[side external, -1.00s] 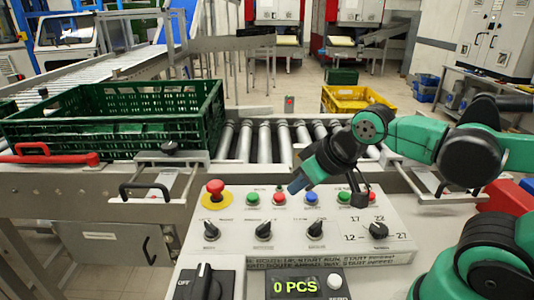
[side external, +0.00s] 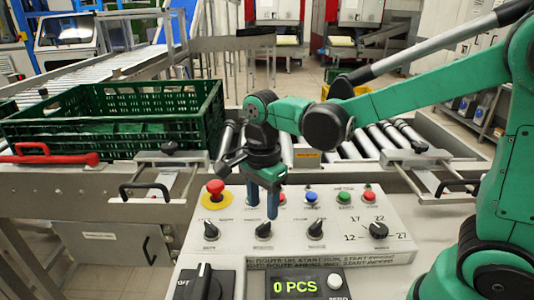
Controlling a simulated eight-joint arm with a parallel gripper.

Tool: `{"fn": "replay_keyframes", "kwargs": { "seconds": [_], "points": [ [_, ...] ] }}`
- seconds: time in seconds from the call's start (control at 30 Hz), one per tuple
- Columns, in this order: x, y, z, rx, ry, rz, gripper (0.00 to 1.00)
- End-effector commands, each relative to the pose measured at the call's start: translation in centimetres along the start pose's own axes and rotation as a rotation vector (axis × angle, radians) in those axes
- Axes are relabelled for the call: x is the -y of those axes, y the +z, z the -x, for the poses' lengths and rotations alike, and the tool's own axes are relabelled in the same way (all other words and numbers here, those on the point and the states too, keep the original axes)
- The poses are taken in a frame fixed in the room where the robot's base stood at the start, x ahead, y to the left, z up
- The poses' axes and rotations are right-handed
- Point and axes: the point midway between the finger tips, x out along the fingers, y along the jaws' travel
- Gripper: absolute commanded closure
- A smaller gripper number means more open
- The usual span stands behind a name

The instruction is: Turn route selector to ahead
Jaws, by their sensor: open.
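The sloped grey control panel (side external: 345,220) carries a row of black rotary selectors: a left one (side external: 210,230), a second one (side external: 263,230), a third one (side external: 316,229) and a numbered dial (side external: 378,230). Their small labels are too blurred to tell which is the route selector. The second selector's handle is tilted toward upper right. My gripper (side external: 262,204) points down with its two blue-grey fingers apart and empty. In the picture its fingertips are just above the second selector; I cannot tell whether they touch it. The fingers hide part of the button row.
A red mushroom button (side external: 215,188) is left of my gripper; blue (side external: 311,197), green and red buttons are to its right. A display (side external: 296,287) reads 0 PCS. A green crate (side external: 110,140) stands on the conveyor behind left. A large black switch (side external: 204,284) is in front.

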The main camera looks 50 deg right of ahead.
Motion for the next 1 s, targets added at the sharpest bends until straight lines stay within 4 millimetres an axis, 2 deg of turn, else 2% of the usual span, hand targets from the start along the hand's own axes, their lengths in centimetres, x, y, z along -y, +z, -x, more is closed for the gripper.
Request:
{"fn": "replay_keyframes", "kwargs": {
  "seconds": [0.3, 0.47, 0.7, 0.73, 0.8, 0.9, 1.0],
  "points": [
    [0.0, 0.0, -3.8, 0.000, -0.003, 0.002, 0.54],
    [0.0, 0.0, -4.6, 0.000, -0.003, 0.003, 0.54],
    [0.0, 0.0, -4.7, 0.000, -0.003, 0.003, 0.54],
    [0.0, 0.0, -4.7, 0.000, -0.003, 0.003, 0.57],
    [0.0, 0.0, -4.7, 0.000, -0.003, 0.003, 0.77],
    [0.0, 0.0, -4.7, 0.000, -0.003, 0.003, 1.00],
    [0.0, 0.0, -4.7, 0.001, -0.003, 0.003, 1.00]
  ]
}}
